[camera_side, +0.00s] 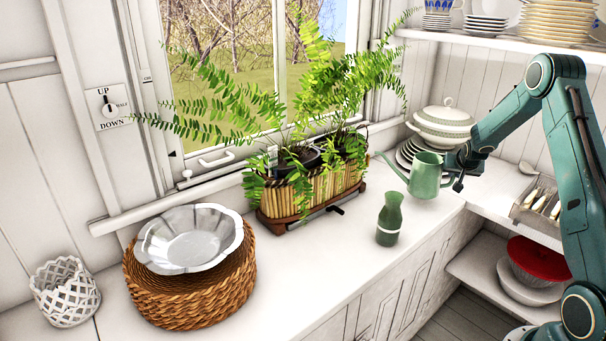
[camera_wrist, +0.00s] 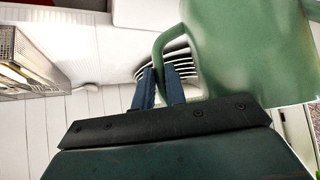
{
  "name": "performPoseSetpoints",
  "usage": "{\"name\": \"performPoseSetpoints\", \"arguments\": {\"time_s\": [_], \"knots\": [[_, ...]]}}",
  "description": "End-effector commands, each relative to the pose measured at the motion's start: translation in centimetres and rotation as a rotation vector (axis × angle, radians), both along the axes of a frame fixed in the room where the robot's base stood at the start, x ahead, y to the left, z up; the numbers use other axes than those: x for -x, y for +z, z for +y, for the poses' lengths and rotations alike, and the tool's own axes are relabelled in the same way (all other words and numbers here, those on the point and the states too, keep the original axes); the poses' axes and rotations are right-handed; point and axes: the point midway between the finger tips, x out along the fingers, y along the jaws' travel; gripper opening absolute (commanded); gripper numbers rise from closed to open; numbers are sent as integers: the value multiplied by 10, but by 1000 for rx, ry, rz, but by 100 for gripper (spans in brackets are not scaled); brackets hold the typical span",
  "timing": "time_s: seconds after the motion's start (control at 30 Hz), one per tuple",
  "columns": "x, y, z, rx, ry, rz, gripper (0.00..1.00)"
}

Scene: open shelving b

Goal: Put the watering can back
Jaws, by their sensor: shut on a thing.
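The green watering can (camera_side: 425,176) is held by my gripper (camera_side: 458,165) above the white counter (camera_side: 330,262), near the back right corner. In the side view its spout points left toward the planter and its handle side faces my gripper. In the wrist view the can (camera_wrist: 250,50) fills the upper right, and the two blue fingers of my gripper (camera_wrist: 160,75) are shut on its curved handle. The can looks upright in the side view. How far its base is above the counter is hard to tell.
A green bottle (camera_side: 389,220) stands on the counter just left of and in front of the can. Ferns grow in a bamboo planter (camera_side: 310,193). A tureen (camera_side: 443,124) and stacked plates (camera_side: 408,154) stand behind. A cutlery tray (camera_side: 540,203) is at right.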

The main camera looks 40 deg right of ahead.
Motion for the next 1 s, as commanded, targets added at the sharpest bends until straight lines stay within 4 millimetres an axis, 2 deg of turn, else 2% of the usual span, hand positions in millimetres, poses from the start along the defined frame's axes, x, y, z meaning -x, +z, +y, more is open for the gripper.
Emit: {"name": "performPoseSetpoints", "arguments": {"time_s": [0.33,0.8,0.83,0.93,1.0], "knots": [[0,-34,0,0,-1,-1,0],[0,-39,0,0,-1,-1,0],[0,-41,0,-2,0,1,15],[0,-40,0,-2,0,1,34],[0,-40,0,-2,0,1,35]]}}
